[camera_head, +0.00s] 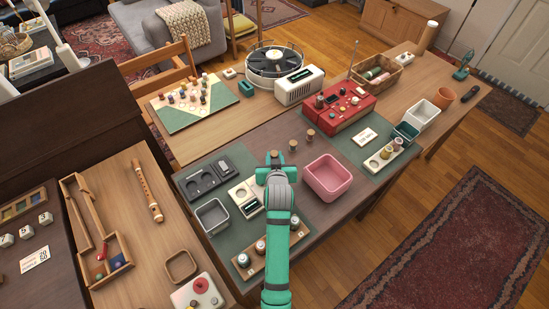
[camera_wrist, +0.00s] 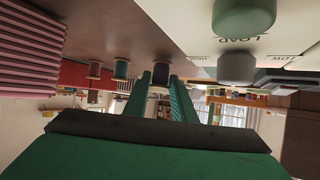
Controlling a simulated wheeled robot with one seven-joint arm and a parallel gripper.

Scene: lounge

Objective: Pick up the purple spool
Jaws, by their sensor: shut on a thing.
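The purple spool (camera_wrist: 160,73) shows between the fingertips of my gripper (camera_wrist: 163,84) in the wrist view, which appears upside down. My gripper is shut on it. In the head view my gripper (camera_head: 275,167) is over the middle of the dark table, and mostly hides the spool. I cannot tell whether the spool touches the table. A teal spool (camera_wrist: 120,70) and a reddish spool (camera_wrist: 95,70) stand beside it in the wrist view. In the head view two other spools (camera_head: 293,145) (camera_head: 310,135) stand just beyond my gripper to the right.
A pink bin (camera_head: 328,190) is close on the right. A white device (camera_head: 243,196) and a grey bin (camera_head: 212,217) are on the left. A red box-shaped device (camera_head: 345,104) stands behind.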

